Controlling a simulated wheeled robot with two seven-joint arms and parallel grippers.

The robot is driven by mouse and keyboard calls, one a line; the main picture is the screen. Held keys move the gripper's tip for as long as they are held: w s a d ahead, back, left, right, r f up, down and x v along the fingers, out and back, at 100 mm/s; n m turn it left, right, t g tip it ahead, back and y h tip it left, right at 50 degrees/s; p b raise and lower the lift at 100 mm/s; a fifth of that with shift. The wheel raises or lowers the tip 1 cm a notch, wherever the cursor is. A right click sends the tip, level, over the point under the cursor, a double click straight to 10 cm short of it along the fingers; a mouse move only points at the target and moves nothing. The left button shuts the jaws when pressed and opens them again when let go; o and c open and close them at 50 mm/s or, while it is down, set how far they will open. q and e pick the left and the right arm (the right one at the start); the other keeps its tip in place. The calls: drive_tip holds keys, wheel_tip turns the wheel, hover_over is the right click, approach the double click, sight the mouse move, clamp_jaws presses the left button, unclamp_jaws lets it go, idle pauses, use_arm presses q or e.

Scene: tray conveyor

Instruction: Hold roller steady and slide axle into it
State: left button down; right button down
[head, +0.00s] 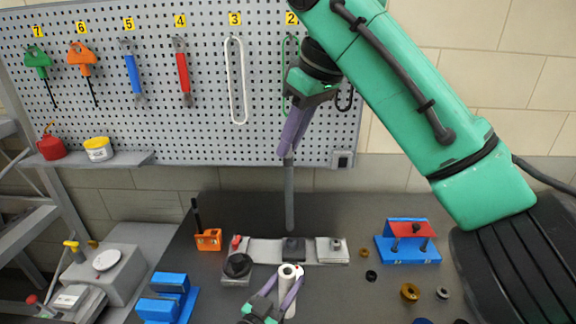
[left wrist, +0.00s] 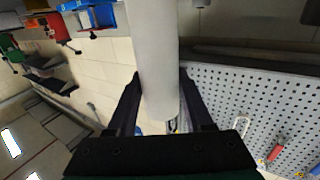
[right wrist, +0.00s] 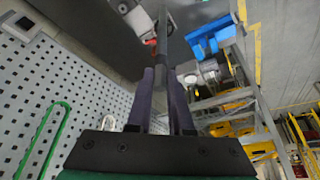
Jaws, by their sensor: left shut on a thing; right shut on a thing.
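A white roller (head: 291,272) stands upright at the front of the bench in the head view. My left gripper (head: 289,291) is shut around it from the near side; the white tube (left wrist: 152,60) also runs between the fingers in the left wrist view. A dark grey axle (head: 289,195) hangs nearly vertical from my right gripper (head: 289,152), which is shut on its upper end. The axle (right wrist: 162,45) extends away from the fingers in the right wrist view. In the head view its lower end is above and apart from the roller's open top.
A grey fixture (head: 265,250) lies behind the roller. An orange holder (head: 208,240), blue blocks (head: 168,296) and a blue-red stand (head: 407,242) are on the dark bench. Small rings (head: 410,292) lie at right. A pegboard (head: 215,110) with tools stands behind.

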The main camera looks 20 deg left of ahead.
drive_tip(key=f+m, duration=0.1)
drive_tip(key=f, duration=0.3)
drive_tip(key=s+f+m+t, duration=0.1)
drive_tip(key=f, duration=0.1)
drive_tip(key=shift+d+f+m, duration=0.2)
drive_tip(key=shift+f+m, duration=0.1)
drive_tip(key=shift+s+f, duration=0.1)
drive_tip(key=shift+f, duration=0.15)
drive_tip(key=shift+a, duration=0.1)
hover_over(290, 223)
drive_tip(key=shift+s+f, duration=0.15)
drive_tip(key=shift+f, duration=0.9)
drive_tip(key=shift+s+f, duration=0.15)
drive_tip(key=shift+f, duration=0.9)
drive_tip(key=shift+f, duration=2.85)
